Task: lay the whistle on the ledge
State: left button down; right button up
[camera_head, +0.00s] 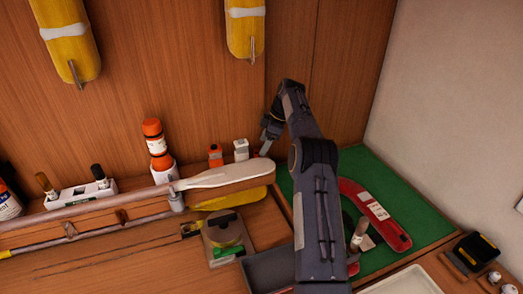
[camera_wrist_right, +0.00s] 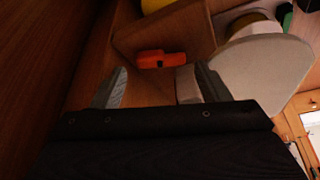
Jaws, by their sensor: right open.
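The orange whistle (camera_wrist_right: 160,60), with a dark spot near its right end, lies on a brown wooden surface in the right wrist view. A small upright orange object (camera_head: 215,156) on the wooden ledge (camera_head: 133,190) along the back panel appears to be the same whistle in the head view. My right gripper (camera_head: 264,150) is open at the back, to the right of it and of a small white block (camera_head: 241,150). In the wrist view the whistle is beyond my open fingertips (camera_wrist_right: 160,86), apart from them. My left gripper is out of view.
A white-topped paddle or brush (camera_head: 222,175) lies in front of the small items. An orange-capped bottle (camera_head: 155,145) stands to the left. A green mat (camera_head: 375,172) with a red curved item (camera_head: 376,214) is at right. Yellow floats (camera_head: 68,40) hang above.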

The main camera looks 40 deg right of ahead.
jog(key=s+a+r+m, duration=0.2)
jog(key=s+a+r, duration=0.1)
jog(key=r, duration=0.4)
jog(key=s+a+r+m, duration=0.1)
jog(key=s+a+r, duration=0.15)
jog(key=r, duration=0.35)
jog(key=s+a+r+m+t, duration=0.2)
jog(key=s+a+r+m, duration=0.2)
jog(key=s+a, duration=0.65)
jog(key=s+a+f+m, duration=0.2)
jog(key=s+a+f, duration=0.3)
jog(key=s, duration=0.5)
jog(key=s+a+f+m, duration=0.2)
jog(key=s+a+f, duration=0.4)
jog(key=s+a, duration=0.4)
jog(key=shift+s+f+m+t, duration=0.3)
jog(key=shift+s, duration=0.25)
jog(key=shift+a+f, duration=0.1)
notch_tip(320, 180, down, 5)
jog(key=b, duration=0.4)
jog(key=shift+b, duration=0.3)
